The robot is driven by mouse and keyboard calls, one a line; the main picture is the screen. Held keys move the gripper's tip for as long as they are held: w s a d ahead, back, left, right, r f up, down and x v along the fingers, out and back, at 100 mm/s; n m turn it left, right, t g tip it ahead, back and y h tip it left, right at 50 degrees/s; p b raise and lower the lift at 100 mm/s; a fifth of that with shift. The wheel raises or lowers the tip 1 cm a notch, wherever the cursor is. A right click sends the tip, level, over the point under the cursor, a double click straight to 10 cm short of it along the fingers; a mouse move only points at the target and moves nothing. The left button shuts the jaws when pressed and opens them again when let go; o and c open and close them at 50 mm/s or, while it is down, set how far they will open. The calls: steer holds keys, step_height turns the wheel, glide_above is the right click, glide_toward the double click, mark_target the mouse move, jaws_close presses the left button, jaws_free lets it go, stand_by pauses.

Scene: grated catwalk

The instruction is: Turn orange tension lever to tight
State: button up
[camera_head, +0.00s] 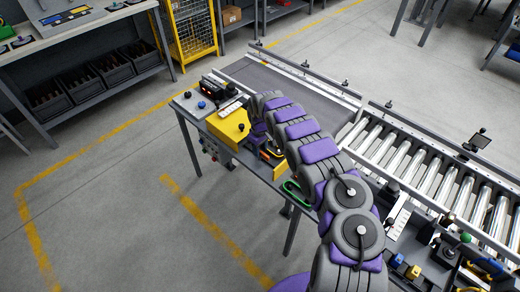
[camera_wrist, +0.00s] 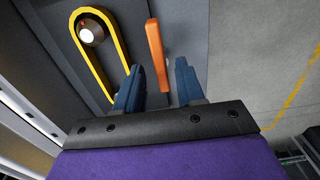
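The orange tension lever (camera_wrist: 158,52) stands out from a grey panel in the wrist view. It lies just beyond my gripper (camera_wrist: 162,82), with its lower end between the two blue fingertips. The fingers are spread apart with a gap on each side of the lever, and I see no contact. In the head view my arm reaches over the workstation by the conveyor, and the lever and fingers cannot be made out there.
A yellow belt loop (camera_wrist: 76,35) around a silver knob is left of the lever. In the head view, a yellow housing (camera_head: 229,125) and a roller conveyor (camera_head: 430,170) flank my arm. A yellow cage (camera_head: 190,28) stands behind. The floor at left is clear.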

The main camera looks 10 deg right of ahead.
steer(key=shift+a, duration=0.1)
steer(key=shift+c, duration=0.2)
steer(key=shift+c, duration=0.8)
jaws_close()
